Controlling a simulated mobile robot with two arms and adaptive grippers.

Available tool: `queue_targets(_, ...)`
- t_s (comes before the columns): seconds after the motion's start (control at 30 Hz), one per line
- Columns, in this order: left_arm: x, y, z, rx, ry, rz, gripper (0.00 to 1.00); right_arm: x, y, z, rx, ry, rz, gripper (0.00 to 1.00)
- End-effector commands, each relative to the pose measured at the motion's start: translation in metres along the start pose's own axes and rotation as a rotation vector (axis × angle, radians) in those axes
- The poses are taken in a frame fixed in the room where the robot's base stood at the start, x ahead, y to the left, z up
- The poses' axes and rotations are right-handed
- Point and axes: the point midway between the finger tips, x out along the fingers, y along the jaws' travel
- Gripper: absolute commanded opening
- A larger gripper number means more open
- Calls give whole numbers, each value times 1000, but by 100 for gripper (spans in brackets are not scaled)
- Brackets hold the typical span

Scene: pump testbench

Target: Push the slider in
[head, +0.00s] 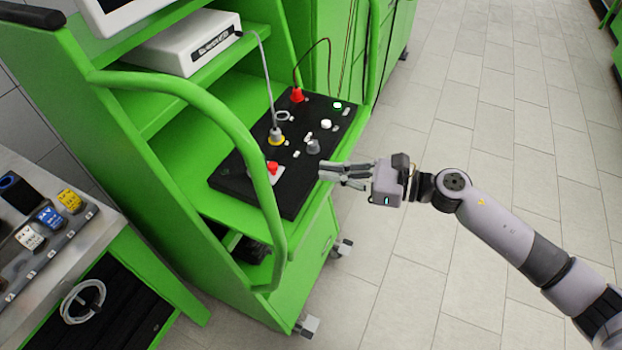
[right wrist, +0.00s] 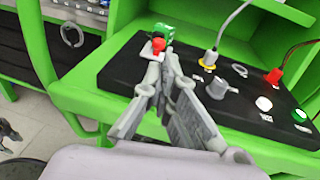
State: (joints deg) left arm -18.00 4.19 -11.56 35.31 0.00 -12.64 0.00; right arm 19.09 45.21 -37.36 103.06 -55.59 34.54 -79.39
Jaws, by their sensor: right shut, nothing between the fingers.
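A black control panel (head: 240,182) lies on a green shelf of the green cart. It also shows in the right wrist view (right wrist: 125,72). I cannot tell for sure which part is the slider. A red button (head: 272,168) on a light base sits near the panel's near end, and it appears just beyond my fingertips in the right wrist view (right wrist: 158,45). My right gripper (head: 323,171) is shut and empty, to the right of the panel's edge and pointing left at it. Whether it touches the panel is unclear. My left gripper is not in view.
A green tubular rail (head: 245,125) curves in front of the cart's left side. Cables run from a yellow-ringed socket (head: 276,137) and a red plug (head: 296,95). A workbench (head: 75,235) with coloured modules stands at the left. The tiled floor (head: 470,110) at right is free.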

Motion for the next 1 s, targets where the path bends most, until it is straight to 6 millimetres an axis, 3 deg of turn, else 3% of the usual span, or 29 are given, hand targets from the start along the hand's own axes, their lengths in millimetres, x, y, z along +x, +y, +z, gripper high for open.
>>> queue_targets(0.03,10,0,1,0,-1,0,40,-10,1,-6,-1,3,1,0)
queue_targets(0.2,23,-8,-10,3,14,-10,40,-39,1,-5,1,3,0,0)
queue_targets(0.33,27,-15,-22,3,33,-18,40,-51,0,-3,0,2,0,0)
queue_targets(0.7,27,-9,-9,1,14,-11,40,-56,1,0,0,-1,2,0)
queue_targets(1.0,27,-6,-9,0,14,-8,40,-55,-4,-3,28,-7,-13,0)
